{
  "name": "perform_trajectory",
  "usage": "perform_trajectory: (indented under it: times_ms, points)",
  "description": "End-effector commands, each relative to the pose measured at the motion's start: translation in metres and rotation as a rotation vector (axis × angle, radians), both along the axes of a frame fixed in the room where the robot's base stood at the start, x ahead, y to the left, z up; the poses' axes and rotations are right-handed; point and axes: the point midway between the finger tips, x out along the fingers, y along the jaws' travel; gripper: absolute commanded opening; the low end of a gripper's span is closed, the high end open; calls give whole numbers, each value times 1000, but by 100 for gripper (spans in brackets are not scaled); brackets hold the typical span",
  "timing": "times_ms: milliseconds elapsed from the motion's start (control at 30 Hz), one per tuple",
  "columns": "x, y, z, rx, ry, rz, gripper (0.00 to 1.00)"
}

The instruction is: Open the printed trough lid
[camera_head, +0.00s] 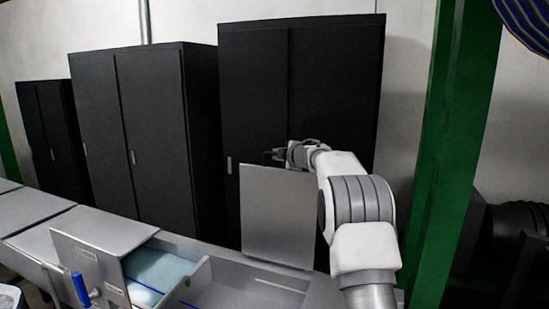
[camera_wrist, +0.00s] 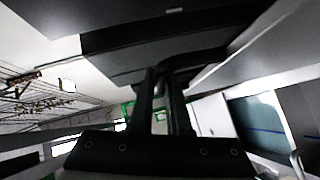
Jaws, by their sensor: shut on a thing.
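A plain grey trough lid (camera_head: 277,220) stands raised, nearly upright, at the back of an open trough (camera_head: 237,296) in the head view. My gripper (camera_head: 279,155) is at the lid's top edge. In the wrist view, my gripper's two dark fingers (camera_wrist: 166,85) are closed together at a dark curved handle (camera_wrist: 197,60). The handle's joint with the lid is hard to make out. No printing shows on the lid's visible face.
To the left, a labelled grey panel (camera_head: 72,250) with a blue handle (camera_head: 81,288) stands beside a compartment with pale blue contents (camera_head: 155,268). Tall black cabinets (camera_head: 305,95) stand close behind the lid. A green post (camera_head: 449,150) rises right of my arm.

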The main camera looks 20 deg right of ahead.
Motion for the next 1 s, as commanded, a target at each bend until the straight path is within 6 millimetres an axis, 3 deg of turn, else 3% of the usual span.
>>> perform_trajectory:
  times_ms: [500, 1000]
  points:
    - [33, -24, -2, 0, -3, -2, 0]
    - [41, -30, -3, 2, -3, 0, 0]
